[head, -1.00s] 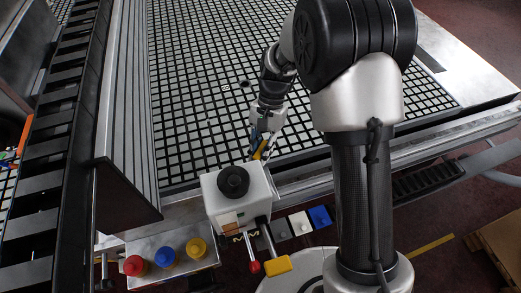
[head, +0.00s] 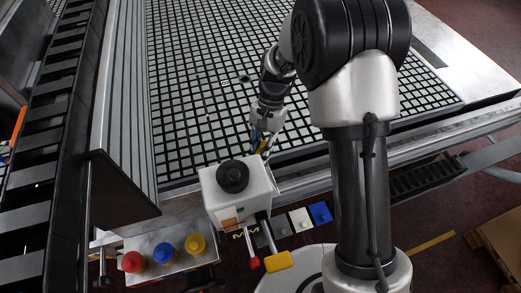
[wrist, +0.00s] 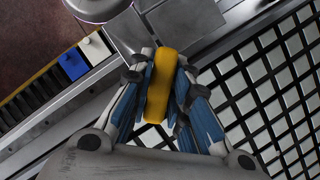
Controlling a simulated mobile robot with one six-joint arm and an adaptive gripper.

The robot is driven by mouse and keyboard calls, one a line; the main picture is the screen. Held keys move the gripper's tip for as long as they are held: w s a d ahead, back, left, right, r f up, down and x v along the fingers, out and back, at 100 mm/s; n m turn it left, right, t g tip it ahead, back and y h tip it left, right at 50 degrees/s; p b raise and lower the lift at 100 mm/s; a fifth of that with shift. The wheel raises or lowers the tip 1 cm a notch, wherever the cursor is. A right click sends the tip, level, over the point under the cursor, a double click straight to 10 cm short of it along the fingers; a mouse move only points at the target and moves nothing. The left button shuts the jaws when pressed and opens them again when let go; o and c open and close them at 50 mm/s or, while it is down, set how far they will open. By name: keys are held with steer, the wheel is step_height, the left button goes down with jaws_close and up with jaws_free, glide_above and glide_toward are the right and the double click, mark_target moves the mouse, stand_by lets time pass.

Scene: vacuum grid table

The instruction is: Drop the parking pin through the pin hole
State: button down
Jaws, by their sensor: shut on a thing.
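My gripper (wrist: 160,90) is shut on a yellow bar-shaped piece, which I take for the parking pin (wrist: 158,95). Its blue-lined fingers press on both sides of the piece. In the head view my gripper (head: 261,143) points down over the near edge of the grid table, behind and to the right of a white box with a black knob. The yellow piece (head: 264,146) shows only as a small strip there. Its lower end is hidden.
The white box (head: 258,193) stands at the table's near edge, with a red-balled lever (head: 254,262) and a yellow-handled lever (head: 278,261) in front. Red, blue and yellow knobs (head: 165,253) sit to its left. White and blue blocks (head: 320,212) lie right. The grid table (head: 200,80) is mostly clear.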

steer(key=shift+f+b, duration=0.85)
steer(key=shift+f, duration=1)
steer(key=shift+r, duration=0.25)
steer(key=shift+r+p, duration=3.35)
steer(key=shift+r, duration=0.35)
steer(key=shift+p, duration=0.6)
